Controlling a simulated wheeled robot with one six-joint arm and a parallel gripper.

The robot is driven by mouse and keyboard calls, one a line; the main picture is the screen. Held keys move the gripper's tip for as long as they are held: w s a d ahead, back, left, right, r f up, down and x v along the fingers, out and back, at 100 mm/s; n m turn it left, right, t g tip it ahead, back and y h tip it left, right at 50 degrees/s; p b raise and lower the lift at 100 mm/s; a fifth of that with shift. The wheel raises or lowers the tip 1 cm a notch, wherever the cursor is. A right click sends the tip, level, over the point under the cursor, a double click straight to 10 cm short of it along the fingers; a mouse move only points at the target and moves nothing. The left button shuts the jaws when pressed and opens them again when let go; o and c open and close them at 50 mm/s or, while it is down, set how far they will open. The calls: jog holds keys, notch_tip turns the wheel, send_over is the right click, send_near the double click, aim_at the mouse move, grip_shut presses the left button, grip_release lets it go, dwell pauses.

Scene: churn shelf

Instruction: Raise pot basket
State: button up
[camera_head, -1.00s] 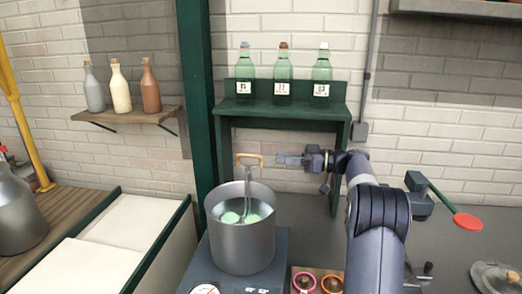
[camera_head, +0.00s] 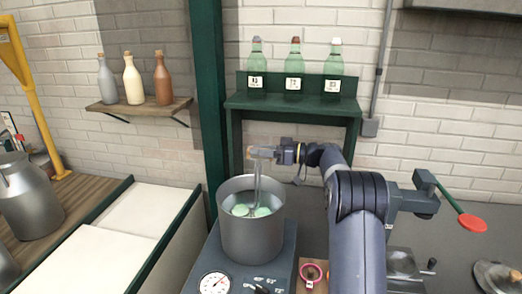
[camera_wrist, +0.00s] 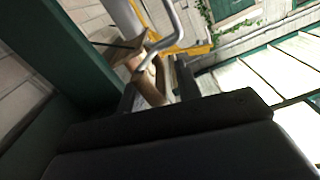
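The grey metal pot (camera_head: 251,232) stands on a dark heater unit. The pot basket (camera_head: 257,187) sits in it, its metal stem rising above the rim, with pale green round things low inside. My gripper (camera_head: 262,152) is at the top of the stem, level with the basket's handle, which it partly hides. In the wrist view the tan handle grip (camera_wrist: 150,84) lies between my two fingers, and the bent metal rod (camera_wrist: 166,40) runs up from it. The fingers stand apart around the grip; firm contact does not show.
A green shelf (camera_head: 292,104) with several labelled bottles is behind the pot. A dial (camera_head: 215,284) is on the heater front. A green post (camera_head: 212,100) stands close left. A pink ring (camera_head: 312,274) lies at front right. White-topped counters are at left.

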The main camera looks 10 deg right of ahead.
grip_shut()
dwell(0.3)
notch_tip(320, 180, up, 12)
jog(key=shift+p, duration=0.4)
dwell(0.4)
grip_release()
jog(key=shift+f, duration=0.15)
